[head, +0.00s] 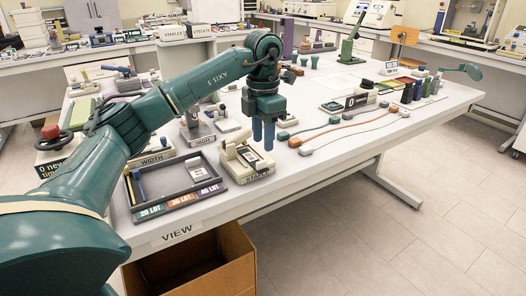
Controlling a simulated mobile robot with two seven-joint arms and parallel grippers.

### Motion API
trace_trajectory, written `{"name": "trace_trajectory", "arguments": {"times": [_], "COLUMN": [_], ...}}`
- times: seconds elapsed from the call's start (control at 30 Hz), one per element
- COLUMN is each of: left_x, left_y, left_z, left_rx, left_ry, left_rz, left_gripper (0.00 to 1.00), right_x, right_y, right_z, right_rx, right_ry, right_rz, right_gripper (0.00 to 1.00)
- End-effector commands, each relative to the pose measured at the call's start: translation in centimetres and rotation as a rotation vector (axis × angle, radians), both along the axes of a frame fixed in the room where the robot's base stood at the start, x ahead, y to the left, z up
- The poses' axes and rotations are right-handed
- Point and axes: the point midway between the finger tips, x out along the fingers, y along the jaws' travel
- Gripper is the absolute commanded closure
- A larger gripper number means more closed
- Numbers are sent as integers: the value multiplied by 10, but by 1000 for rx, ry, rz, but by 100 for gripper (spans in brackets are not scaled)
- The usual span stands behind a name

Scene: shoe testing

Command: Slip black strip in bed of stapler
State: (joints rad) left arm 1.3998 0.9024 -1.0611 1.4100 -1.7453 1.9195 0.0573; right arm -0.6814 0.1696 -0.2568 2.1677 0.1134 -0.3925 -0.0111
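A cream stapler-like device (246,166) stands near the table's front edge; the label on its front is partly readable and seems to begin with "STA". My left gripper (263,143) points down with two blue fingers, just above and right of this device. A narrow gap shows between the fingers, and I see nothing held in it. I cannot make out a black strip for certain. The bed of the device is too small and partly turned away to read. My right gripper is not in view.
A dark divided tray (178,208) with coloured labels lies left of the device. An open cardboard box (236,262) is below the table edge. Cables with small blocks (350,123) lie to the right. Small bottles and boxes (408,90) stand farther right.

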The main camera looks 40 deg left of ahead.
Motion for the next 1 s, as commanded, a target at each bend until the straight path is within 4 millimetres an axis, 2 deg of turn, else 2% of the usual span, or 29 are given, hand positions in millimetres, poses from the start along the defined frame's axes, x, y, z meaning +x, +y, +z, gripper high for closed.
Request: {"name": "trace_trajectory", "arguments": {"times": [0.03,0.13,0.27,0.37,1.0], "left_x": [1,1,0,0,0], "left_y": [-1,0,0,0,0], "left_z": [14,36,60,70,74], "left_rx": [-2,-1,1,1,0], "left_ry": [-4,-4,-3,-1,1], "left_rz": [-1,0,0,0,0], "left_gripper": [66,66,66,66,66], "right_x": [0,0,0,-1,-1], "right_y": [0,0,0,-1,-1], "right_z": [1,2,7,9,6], "right_rx": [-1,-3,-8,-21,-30], "right_ry": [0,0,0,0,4], "right_rz": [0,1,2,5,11], "right_gripper": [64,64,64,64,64]}}
